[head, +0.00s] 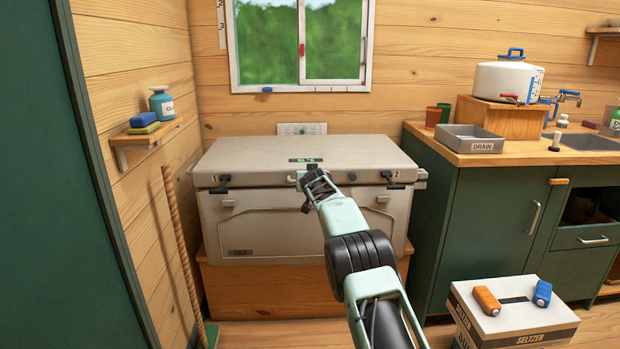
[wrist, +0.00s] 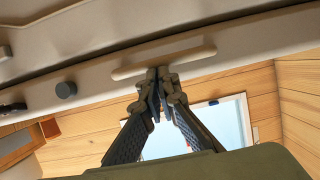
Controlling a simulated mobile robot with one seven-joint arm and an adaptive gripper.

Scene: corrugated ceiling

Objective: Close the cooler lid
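The grey cooler (head: 285,228) stands against the wall below the window. Its lid (head: 250,150) lies level across the top of the body, with a thin dark seam between them. Two black latches show on the front. My gripper (head: 314,184) is at the middle of the lid's front edge and hides part of it. In the wrist view, its two fingers (wrist: 160,76) meet at the tips, with nothing seen between them. The tips are close to a raised bar (wrist: 190,53) on the pale rim; I cannot tell if they touch.
The cooler rests on a wooden base (head: 260,290). To the right is a green cabinet (head: 480,215) with a drain tray (head: 472,141) and a white pot (head: 508,80) above. A seltzer box (head: 515,318) stands on the floor front right. A rope (head: 180,250) hangs at the left.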

